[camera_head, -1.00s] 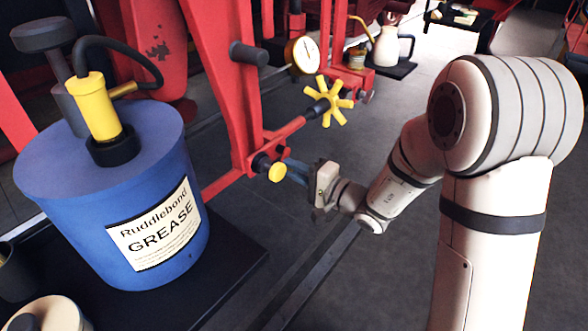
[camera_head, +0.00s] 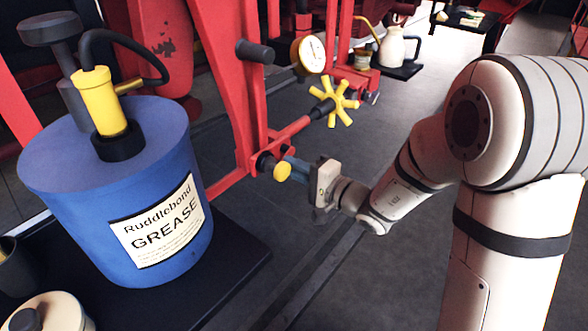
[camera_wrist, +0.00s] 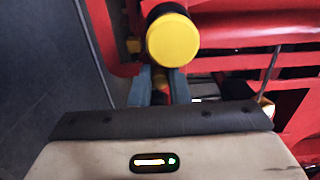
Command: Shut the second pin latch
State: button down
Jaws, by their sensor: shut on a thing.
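A pin latch with a round yellow knob (camera_head: 283,171) sits at the lower end of the red upright frame, beside a dark round collar (camera_head: 266,163). My gripper (camera_head: 292,170) reaches it from the right, with its blue-grey fingers at the knob. In the wrist view a large yellow disc on a dark body (camera_wrist: 173,40) shows just beyond the fingers. The fingers partly hide the grip, and how deep the pin sits cannot be told.
A yellow star-shaped handwheel (camera_head: 336,100) and a gauge (camera_head: 311,53) stand close above my gripper. A blue grease drum (camera_head: 117,195) stands on a black surface at the left. Open grey floor lies beneath and behind my arm.

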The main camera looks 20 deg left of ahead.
jog(key=shift+r, duration=0.4)
jog(key=shift+b, duration=0.3)
jog(key=shift+r, duration=0.6)
jog(key=c, duration=1.5)
grip_release()
jog(key=shift+s, duration=0.1)
